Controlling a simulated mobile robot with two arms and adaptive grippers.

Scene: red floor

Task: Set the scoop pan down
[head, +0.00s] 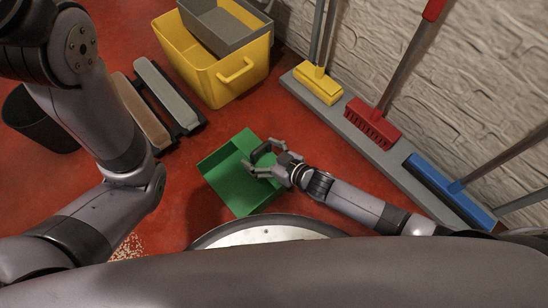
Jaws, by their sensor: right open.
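The scoop pan is a green open-fronted pan (226,174) in the middle of the head view. It appears to rest on the red floor, just beyond my round base. My right gripper (254,164) is over the right side of the pan, with its fingers apart. Its fingers overlap the pan's right part and hide some of it. I cannot tell whether they touch it. My left arm comes in from the left, and its gripper is not in view.
A yellow bucket (222,83) with a grey insert stands behind the pan. A rack with long pads (168,95) and a black bin (38,120) are at left. A grey ledge (385,155) with yellow, red and blue brushes runs along the white brick wall at right.

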